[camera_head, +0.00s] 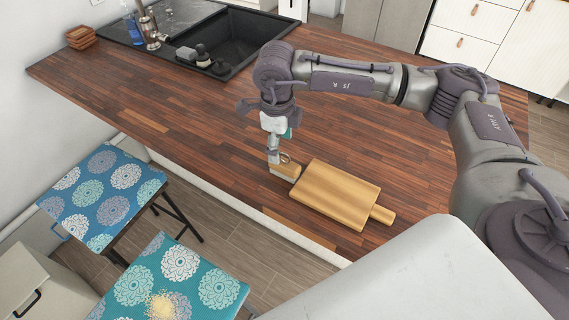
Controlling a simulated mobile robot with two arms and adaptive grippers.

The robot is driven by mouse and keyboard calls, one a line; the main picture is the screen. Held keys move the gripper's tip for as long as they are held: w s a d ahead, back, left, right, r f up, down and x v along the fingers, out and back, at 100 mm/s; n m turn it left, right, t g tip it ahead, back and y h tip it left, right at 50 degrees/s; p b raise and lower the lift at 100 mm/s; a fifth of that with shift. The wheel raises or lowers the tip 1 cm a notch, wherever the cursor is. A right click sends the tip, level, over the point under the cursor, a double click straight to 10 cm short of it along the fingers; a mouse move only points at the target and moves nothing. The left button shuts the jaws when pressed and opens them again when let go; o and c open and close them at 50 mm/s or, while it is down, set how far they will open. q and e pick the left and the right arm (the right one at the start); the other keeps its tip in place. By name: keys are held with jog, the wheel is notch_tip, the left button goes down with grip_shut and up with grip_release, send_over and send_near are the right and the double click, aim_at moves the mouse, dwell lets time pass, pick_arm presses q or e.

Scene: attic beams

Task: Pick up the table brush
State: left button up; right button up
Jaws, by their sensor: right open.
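The table brush (285,172) looks like a small light wooden block with a dark ring-like part on top. It lies on the brown wooden counter (215,140) near its front edge, just left of a cutting board. My right gripper (273,153) points down at the brush's left end, very close above or beside it. It is open, and I cannot tell whether its fingers touch the brush. The gripper hides a little of the brush's back left. My left gripper is out of view.
A wooden cutting board (337,194) lies right beside the brush. A black sink (238,42) with a tap (150,35) is at the back left, with wooden coasters (81,37) beyond. Two patterned stools, one (103,197) at the left, stand before the counter; crumbs (161,306) lie on the nearer.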

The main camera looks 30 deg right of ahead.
aim_at(281, 159)
jog(key=shift+f, duration=0.35)
notch_tip(281, 159, down, 5)
jog(key=p, duration=0.2)
jog(key=shift+r+p, duration=0.1)
jog(key=shift+p, duration=0.3)
jog(key=shift+f, duration=0.35)
grip_shut()
jog(key=shift+r, duration=0.1)
jog(key=shift+r+b, duration=0.4)
jog(key=shift+r, duration=0.1)
notch_tip(281, 159, up, 2)
jog(key=shift+w+r+b, duration=0.1)
jog(key=shift+r+b, duration=0.1)
jog(key=shift+b, duration=0.5)
jog(key=s+d+r+b, duration=0.3)
jog(key=s+d+r, duration=0.3)
jog(key=s, duration=0.4)
jog(key=shift+d+r+b, duration=0.2)
jog(key=shift+r+b, duration=0.2)
jog(key=shift+r, duration=0.4)
